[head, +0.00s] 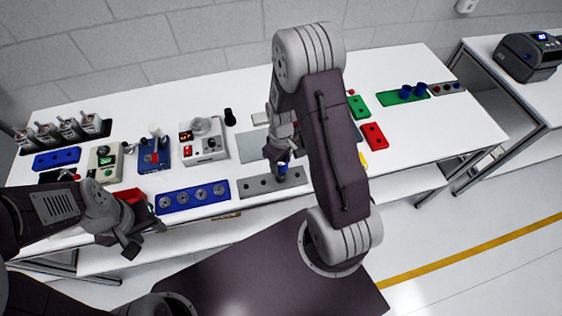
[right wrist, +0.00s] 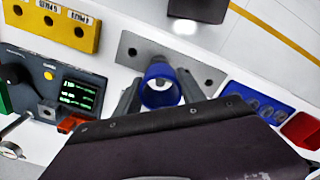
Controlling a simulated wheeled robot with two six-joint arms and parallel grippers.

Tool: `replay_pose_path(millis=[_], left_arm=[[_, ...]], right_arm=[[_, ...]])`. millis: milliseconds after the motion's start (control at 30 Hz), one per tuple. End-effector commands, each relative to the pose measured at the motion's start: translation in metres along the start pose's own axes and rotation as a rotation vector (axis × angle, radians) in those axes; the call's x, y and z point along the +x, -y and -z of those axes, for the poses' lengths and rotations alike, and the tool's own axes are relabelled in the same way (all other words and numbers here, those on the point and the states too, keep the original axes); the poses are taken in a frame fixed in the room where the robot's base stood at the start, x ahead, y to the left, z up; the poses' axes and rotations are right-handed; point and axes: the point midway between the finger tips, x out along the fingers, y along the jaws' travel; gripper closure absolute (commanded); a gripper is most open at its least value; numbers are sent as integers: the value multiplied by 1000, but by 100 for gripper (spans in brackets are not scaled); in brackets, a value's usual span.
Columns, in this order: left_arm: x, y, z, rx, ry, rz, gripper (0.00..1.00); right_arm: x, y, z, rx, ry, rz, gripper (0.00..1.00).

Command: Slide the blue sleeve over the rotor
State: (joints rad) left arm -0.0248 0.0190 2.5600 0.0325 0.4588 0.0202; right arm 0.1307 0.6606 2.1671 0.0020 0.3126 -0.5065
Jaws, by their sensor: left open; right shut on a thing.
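My right gripper (head: 279,157) is shut on a blue sleeve (head: 282,169) over the grey plate with holes (head: 255,186) at the table's front edge. In the right wrist view the sleeve (right wrist: 158,86) is an open ring between the two fingers, in front of the middle of the grey plate (right wrist: 131,46). I cannot make out a rotor under or inside it, or whether the sleeve touches the plate. My left gripper (head: 146,238) is open and empty at the front left, off the table's front edge.
A blue block with several round metal parts (head: 193,198) lies left of the grey plate. A green tray (head: 392,99) with two blue cylinders stands at the right. A red block (head: 373,136) and several instruments sit along the table.

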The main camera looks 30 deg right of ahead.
Motion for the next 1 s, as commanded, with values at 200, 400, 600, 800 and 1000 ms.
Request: replay_pose_path(millis=[200, 400, 600, 800, 1000], left_arm=[[6, 0, -1, 0, 0, 0, 55], [5, 0, 0, 0, 0, 0, 55], [7, 0, -1, 0, 0, 0, 55], [13, 0, -1, 0, 0, 0, 55], [18, 0, -2, 0, 0, 0, 55]], right_arm=[[8, 0, 0, 0, 0, 0, 91], [7, 0, 0, 0, 0, 0, 91], [9, 0, 0, 0, 0, 0, 91], [16, 0, 0, 0, 0, 0, 91], [24, 0, 0, 0, 1, 0, 91]])
